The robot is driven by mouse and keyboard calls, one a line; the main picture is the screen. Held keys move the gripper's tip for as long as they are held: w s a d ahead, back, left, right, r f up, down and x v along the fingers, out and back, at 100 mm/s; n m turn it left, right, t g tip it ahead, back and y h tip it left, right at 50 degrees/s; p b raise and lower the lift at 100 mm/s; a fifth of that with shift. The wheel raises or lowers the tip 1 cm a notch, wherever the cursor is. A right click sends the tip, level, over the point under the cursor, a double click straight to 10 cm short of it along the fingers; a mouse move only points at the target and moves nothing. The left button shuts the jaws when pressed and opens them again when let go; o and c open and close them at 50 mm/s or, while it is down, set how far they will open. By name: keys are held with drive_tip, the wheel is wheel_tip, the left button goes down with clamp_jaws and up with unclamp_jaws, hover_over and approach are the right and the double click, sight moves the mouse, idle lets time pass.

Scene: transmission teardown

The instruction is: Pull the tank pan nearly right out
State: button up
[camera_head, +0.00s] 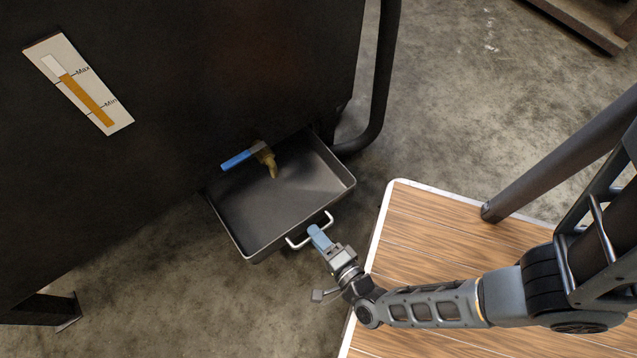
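The tank pan (262,222) is a dark grey rectangular tray on the concrete floor, partly under the big black tank (180,110). Its front part sticks out and looks empty; its rear is hidden beneath the tank. A pale wire handle (297,242) is on the pan's front wall. My gripper (318,236) is at this handle, with its blue-grey fingers over the handle's middle. The view is too small to tell whether the fingers are closed on it. A brass valve with a blue lever (237,160) hangs over the pan.
A gauge (80,85) marked Max and Min is on the tank's face. A black tube frame (380,90) stands right of the pan. My wood-topped base (430,235) is close at right. Bare floor (190,290) lies in front of the pan.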

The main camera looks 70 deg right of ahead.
drive_tip(key=p+v, duration=0.1)
drive_tip(key=v, duration=0.6)
drive_tip(key=shift+s+a, duration=0.25)
drive_tip(key=shift+s, duration=0.05)
drive_tip(key=shift+r, duration=0.1)
idle(0.3)
